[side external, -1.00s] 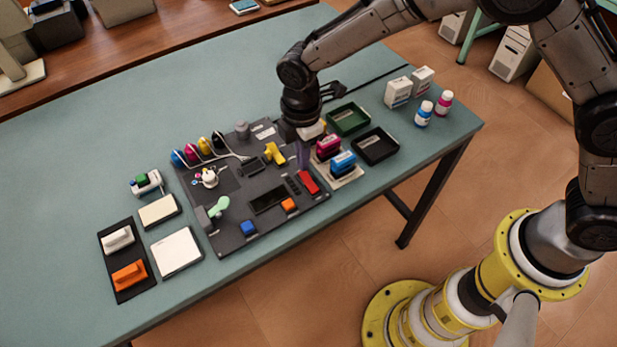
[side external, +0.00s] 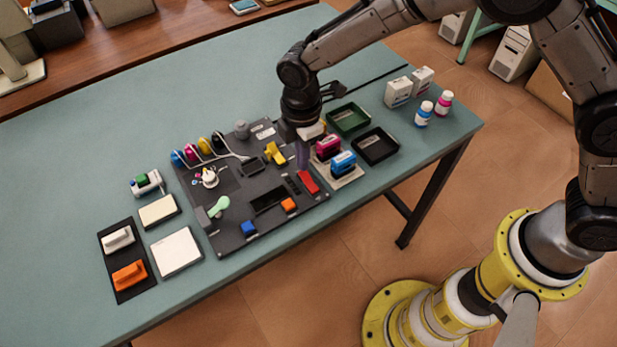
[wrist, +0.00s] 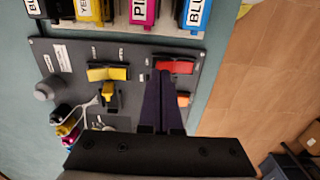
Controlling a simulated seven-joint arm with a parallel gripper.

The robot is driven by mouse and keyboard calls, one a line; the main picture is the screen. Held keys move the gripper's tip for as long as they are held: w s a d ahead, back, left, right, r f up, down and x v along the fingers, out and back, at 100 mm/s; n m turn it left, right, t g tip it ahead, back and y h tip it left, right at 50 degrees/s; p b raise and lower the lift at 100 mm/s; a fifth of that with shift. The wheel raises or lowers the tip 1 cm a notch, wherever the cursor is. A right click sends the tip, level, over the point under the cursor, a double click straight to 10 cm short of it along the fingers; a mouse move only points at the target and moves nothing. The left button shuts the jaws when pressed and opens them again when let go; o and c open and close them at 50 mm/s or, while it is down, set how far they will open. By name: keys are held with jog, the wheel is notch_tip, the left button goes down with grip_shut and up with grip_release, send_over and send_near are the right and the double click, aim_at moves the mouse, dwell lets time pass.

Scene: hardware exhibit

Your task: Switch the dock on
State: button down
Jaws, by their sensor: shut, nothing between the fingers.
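A dark panel (side external: 228,235) lies on the teal table; I cannot tell which part of it is the dock. A red rocker-like piece (side external: 308,182) sits near its right edge and also shows in the wrist view (wrist: 178,67). A yellow piece (side external: 274,153) sits behind it, to the left in the wrist view (wrist: 108,73). My gripper (side external: 304,168) is shut and empty, pointing down over the panel. In the wrist view its purple fingertips (wrist: 164,74) overlap the left part of the red piece; I cannot tell whether they touch. The fingers hide part of the panel.
Pink (side external: 328,146) and blue (side external: 343,162) labelled blocks stand close to the right of my gripper. Green (side external: 348,131) and black (side external: 394,157) trays lie beyond. Blue (side external: 249,227) and orange (side external: 289,204) pieces sit along the panel's front. The table's left rear is clear.

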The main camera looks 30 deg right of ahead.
aim_at(314, 179)
jog(key=shift+f, duration=1.1)
dwell(0.3)
jog(key=shift+r, duration=3.55)
jog(key=shift+m, duration=0.4)
jog(key=shift+s+d+f+m+g, duration=0.2)
jog(key=shift+s+d+m, duration=0.15)
jog(key=shift+s+m, duration=0.2)
jog(key=shift+s+d+f+m+g, duration=0.15)
jog(key=shift+s+d+m, duration=0.15)
jog(key=shift+s+m, duration=0.2)
jog(key=s+d+r+m+t, duration=0.3)
jog(key=s+d+r+m, duration=0.4)
jog(key=s+d, duration=0.4)
jog(key=s+d+r+m+t, duration=0.3)
jog(key=s+d+r+m, duration=0.5)
jog(key=d, duration=0.5)
jog(key=s+r, duration=0.2)
jog(key=s, duration=0.1)
